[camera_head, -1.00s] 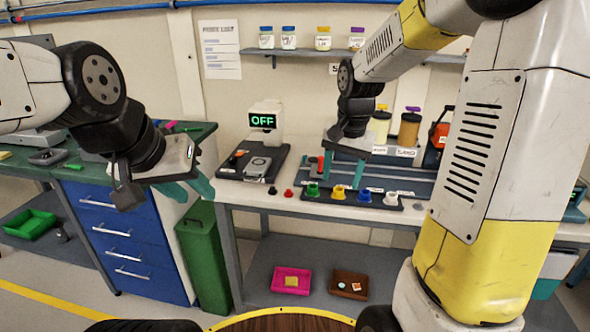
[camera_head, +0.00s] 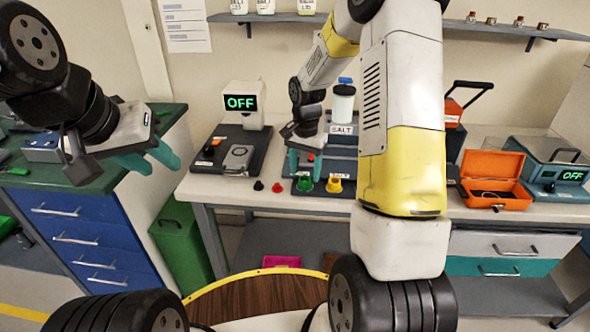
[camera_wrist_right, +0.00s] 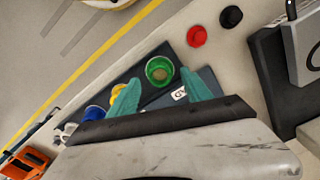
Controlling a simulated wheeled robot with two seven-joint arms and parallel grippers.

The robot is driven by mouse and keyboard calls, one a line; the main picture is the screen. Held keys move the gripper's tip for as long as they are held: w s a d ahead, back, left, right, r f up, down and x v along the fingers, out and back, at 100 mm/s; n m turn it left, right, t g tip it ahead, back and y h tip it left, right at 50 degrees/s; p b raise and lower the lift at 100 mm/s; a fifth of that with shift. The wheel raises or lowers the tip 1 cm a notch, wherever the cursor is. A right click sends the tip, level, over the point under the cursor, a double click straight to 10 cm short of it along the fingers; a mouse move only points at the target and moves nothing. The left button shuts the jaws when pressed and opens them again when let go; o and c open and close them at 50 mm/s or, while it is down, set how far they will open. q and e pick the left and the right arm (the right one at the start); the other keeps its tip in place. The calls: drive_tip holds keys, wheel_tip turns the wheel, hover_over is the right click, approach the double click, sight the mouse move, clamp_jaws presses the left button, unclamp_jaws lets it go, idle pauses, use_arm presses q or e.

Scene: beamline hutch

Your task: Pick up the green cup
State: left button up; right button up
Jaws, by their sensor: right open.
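The green cup (camera_head: 305,184) stands in a dark rack on the workbench, left of a yellow cup (camera_head: 334,185). In the right wrist view, the green cup (camera_wrist_right: 160,72) shows its open top just beyond and between my fingertips. My right gripper (camera_head: 306,168) is open and points down just above the green cup, with its teal fingers apart; it also shows in the right wrist view (camera_wrist_right: 160,90). Nothing is between its fingers. My left gripper (camera_head: 155,165) is open and empty, left of the workbench near the green-topped cabinet.
A red knob-like piece (camera_head: 277,187) and a black one (camera_head: 258,185) stand left of the rack. A blue cup (camera_wrist_right: 95,112) is beyond the yellow one. A scale reading OFF (camera_head: 240,110), a salt jar (camera_head: 342,103) and an orange box (camera_head: 494,180) are on the bench.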

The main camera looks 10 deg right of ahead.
sight(305, 177)
drive_tip(key=shift+f, duration=1.5)
clamp_jaws()
drive_tip(key=shift+r, duration=0.1)
